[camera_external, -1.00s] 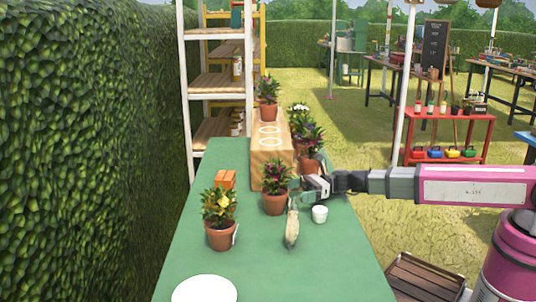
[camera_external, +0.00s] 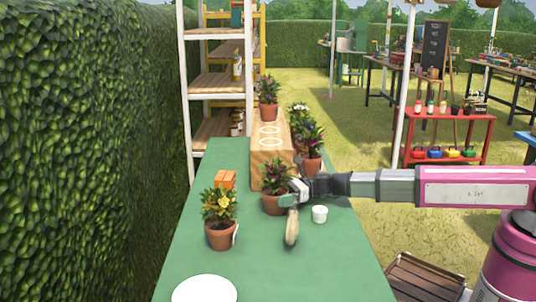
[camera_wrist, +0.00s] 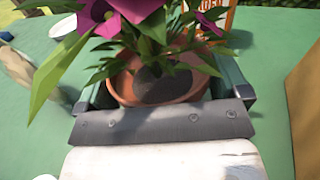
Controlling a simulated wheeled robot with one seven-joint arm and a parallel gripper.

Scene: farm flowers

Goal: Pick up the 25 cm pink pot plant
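The pink-flowered plant in a terracotta pot (camera_external: 275,204) stands upright on the green table, in front of the wooden crate. In the wrist view its pot (camera_wrist: 125,88) fills the space between the fingers, with magenta flowers and leaves above. My gripper (camera_wrist: 165,75) is at the pot with its fingers spread wide, one on each side; leaves partly hide them, and I cannot see firm contact. In the external view my gripper (camera_external: 293,192) reaches the pot from the right. Other potted plants show a pink-purple one (camera_external: 311,148) and a yellow-flowered one (camera_external: 220,235).
A wooden crate (camera_external: 270,172) stands behind, with a potted plant (camera_external: 268,105) on its far end. A cream tool-like object (camera_external: 292,230) and a white cup (camera_external: 320,214) are close by. An orange box (camera_external: 225,180) and a white plate (camera_external: 205,290) lie on the table (camera_external: 290,280).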

